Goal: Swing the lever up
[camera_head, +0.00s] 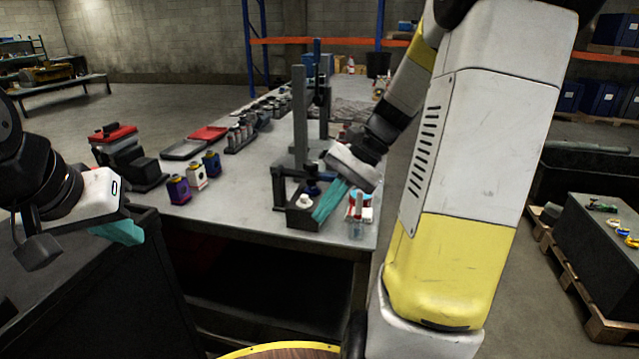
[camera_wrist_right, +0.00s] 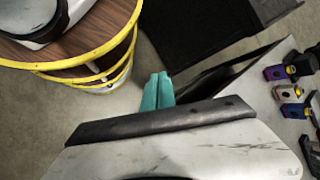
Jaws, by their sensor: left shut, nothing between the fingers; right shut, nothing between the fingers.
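A press-like stand (camera_head: 300,125) with a tall dark column rises at the near right part of the grey workbench. I cannot clearly make out the lever. My right gripper (camera_head: 320,216) has its teal fingers together, pointing down in front of the block's right side. Whether they touch it, I cannot tell. In the right wrist view the fingers (camera_wrist_right: 160,76) are closed and empty. My left gripper (camera_head: 132,236) is shut and empty at the far left, away from the stand.
A clear jar (camera_head: 356,229) and a red-and-white item stand right beside the right fingers. The bench (camera_head: 235,190) is bare between bottles and stand.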

